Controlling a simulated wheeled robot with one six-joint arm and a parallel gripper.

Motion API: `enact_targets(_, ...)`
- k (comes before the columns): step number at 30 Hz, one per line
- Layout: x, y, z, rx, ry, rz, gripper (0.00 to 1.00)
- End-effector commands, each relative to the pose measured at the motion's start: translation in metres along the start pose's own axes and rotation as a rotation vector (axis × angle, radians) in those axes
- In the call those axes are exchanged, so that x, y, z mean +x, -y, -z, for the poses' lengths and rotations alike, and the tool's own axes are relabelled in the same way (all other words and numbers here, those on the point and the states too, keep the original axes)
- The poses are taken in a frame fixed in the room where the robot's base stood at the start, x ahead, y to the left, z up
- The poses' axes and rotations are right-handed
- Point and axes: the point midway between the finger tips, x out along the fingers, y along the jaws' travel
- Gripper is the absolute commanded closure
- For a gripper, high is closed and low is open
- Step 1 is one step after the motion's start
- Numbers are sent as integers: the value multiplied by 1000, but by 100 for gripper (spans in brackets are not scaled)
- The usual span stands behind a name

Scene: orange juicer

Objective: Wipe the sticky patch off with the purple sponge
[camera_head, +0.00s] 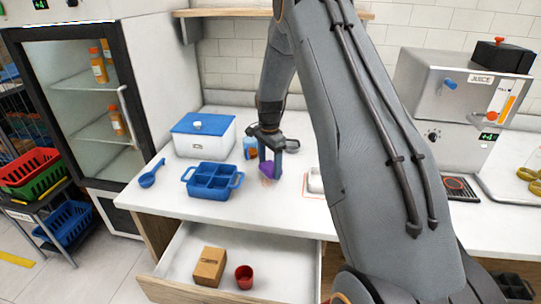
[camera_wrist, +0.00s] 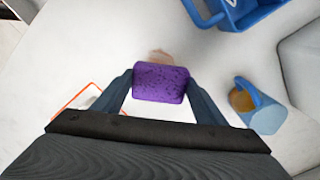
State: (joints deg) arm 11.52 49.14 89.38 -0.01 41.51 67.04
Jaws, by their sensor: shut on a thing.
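The purple sponge (camera_wrist: 161,83) is held between the two fingers of my gripper (camera_wrist: 160,88) in the wrist view. In the head view the sponge (camera_head: 267,169) shows at the tip of my gripper (camera_head: 272,168), low over the white counter. The sticky patch (camera_wrist: 160,57) is a brownish smear on the counter, partly hidden behind the sponge in the wrist view. In the head view the patch (camera_head: 267,182) shows just below the sponge. I cannot tell whether the sponge touches the counter.
A blue divided tray (camera_head: 212,181) and a blue ladle (camera_head: 151,174) lie left of my gripper. A blue-lidded white box (camera_head: 203,138) stands behind. A light-blue cup (camera_wrist: 262,108) is close by. The open drawer (camera_head: 265,246) holds a cardboard box (camera_head: 209,267) and a red cup (camera_head: 244,277).

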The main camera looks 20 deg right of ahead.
Motion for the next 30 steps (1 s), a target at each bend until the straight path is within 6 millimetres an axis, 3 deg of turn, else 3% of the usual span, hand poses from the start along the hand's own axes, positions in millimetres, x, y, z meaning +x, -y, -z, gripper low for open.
enact_targets(12, -36, 1, -1, -2, 0, 1, 59)
enact_targets(30, -37, 1, -1, -2, 0, 0, 59)
